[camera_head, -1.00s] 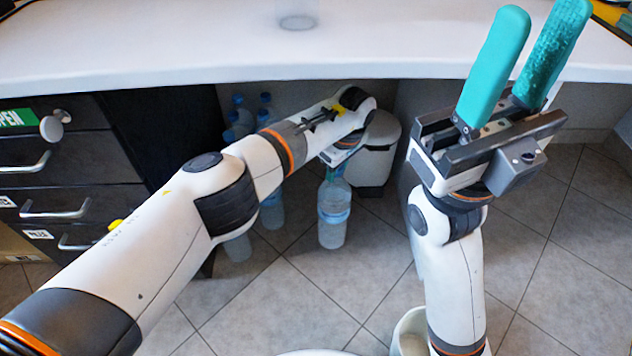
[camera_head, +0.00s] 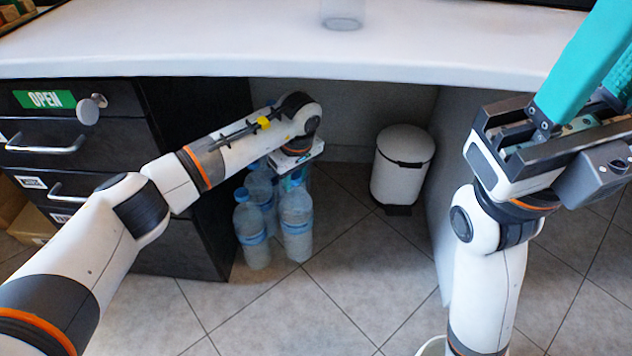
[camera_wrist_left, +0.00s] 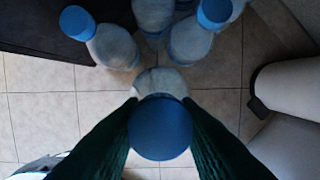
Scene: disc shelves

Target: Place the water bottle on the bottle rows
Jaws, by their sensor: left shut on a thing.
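My left gripper (camera_head: 293,172) is shut on the neck of a clear water bottle with a blue label (camera_head: 297,222). In the left wrist view the bottle's blue cap (camera_wrist_left: 160,127) sits between the dark green fingers. The bottle hangs upright under the desk; whether its base touches the floor is unclear. Several like bottles form the bottle rows, one (camera_head: 251,232) just left of the held one and another (camera_head: 262,190) behind. The wrist view shows standing bottles (camera_wrist_left: 112,46) (camera_wrist_left: 190,42) beyond the held one. My right gripper (camera_head: 605,75) is raised at the right, open and empty, its tips out of frame.
A white desk top (camera_head: 400,45) spans above. A black drawer cabinet (camera_head: 190,240) stands left of the bottles. A white bin (camera_head: 402,165) stands to the right. The tiled floor (camera_head: 350,270) between bottles and bin is clear. A grey side panel lies right of the bin.

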